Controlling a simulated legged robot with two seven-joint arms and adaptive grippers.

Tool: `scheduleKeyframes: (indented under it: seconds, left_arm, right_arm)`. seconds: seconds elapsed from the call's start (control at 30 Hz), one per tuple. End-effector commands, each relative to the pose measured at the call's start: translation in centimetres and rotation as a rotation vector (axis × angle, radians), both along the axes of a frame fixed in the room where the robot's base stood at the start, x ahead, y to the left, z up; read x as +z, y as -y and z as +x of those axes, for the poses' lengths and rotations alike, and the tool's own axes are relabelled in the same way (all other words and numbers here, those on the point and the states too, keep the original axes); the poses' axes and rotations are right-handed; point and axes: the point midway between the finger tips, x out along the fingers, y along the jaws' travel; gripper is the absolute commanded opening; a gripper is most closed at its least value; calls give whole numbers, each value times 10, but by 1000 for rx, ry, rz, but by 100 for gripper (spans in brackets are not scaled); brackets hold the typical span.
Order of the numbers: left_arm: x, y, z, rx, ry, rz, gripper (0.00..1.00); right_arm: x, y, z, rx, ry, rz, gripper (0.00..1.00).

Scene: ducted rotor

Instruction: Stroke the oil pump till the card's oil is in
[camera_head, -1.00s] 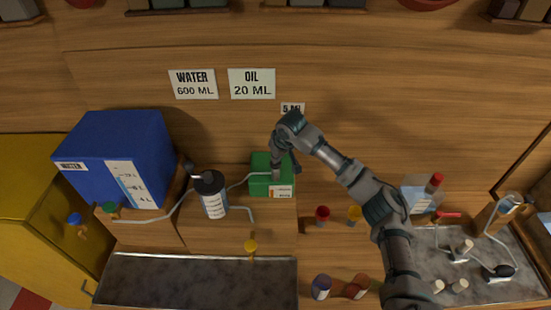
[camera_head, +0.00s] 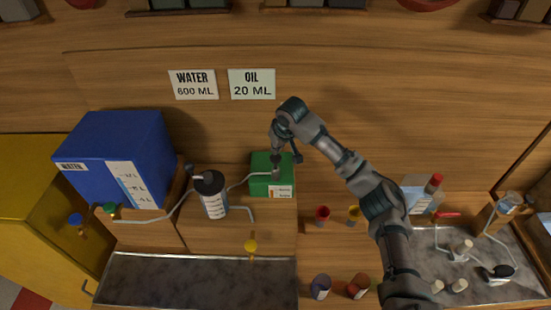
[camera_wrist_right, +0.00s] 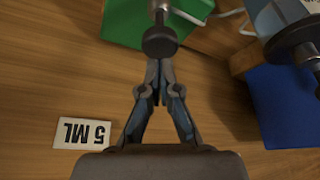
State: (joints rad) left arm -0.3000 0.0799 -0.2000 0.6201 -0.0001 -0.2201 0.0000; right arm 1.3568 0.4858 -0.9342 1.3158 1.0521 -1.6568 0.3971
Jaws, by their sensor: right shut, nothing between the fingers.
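The oil card (camera_head: 251,84) reads "OIL 20 ML" on the wooden back wall. The green oil can (camera_head: 272,188) stands on the wooden ledge below it; its pump has a dark round knob (camera_wrist_right: 160,42) on a pale stem, with a spout. My right gripper (camera_head: 277,152) is over the can at the pump. In the right wrist view its fingers (camera_wrist_right: 159,75) are shut and empty, their tips close to the knob; whether they touch it I cannot tell. My left gripper is not in view.
A "WATER 600 ML" card (camera_head: 193,84) hangs beside the oil card. Left of the can stand a white vessel with a black top (camera_head: 213,196) and a blue water tank (camera_head: 118,155). A "5 ML" label (camera_wrist_right: 82,133) shows in the wrist view.

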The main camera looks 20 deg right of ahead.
Motion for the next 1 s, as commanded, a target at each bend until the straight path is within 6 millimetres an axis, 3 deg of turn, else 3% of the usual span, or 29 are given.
scheduleKeyframes:
  seconds: [0.57, 1.0]
  left_arm:
    - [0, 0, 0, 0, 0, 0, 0]
    - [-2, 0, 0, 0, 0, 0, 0]
  right_arm:
    - [1, 0, 0, -1, -1, 0, 0]
    - [-18, 0, 0, -1, -1, 0, 0]
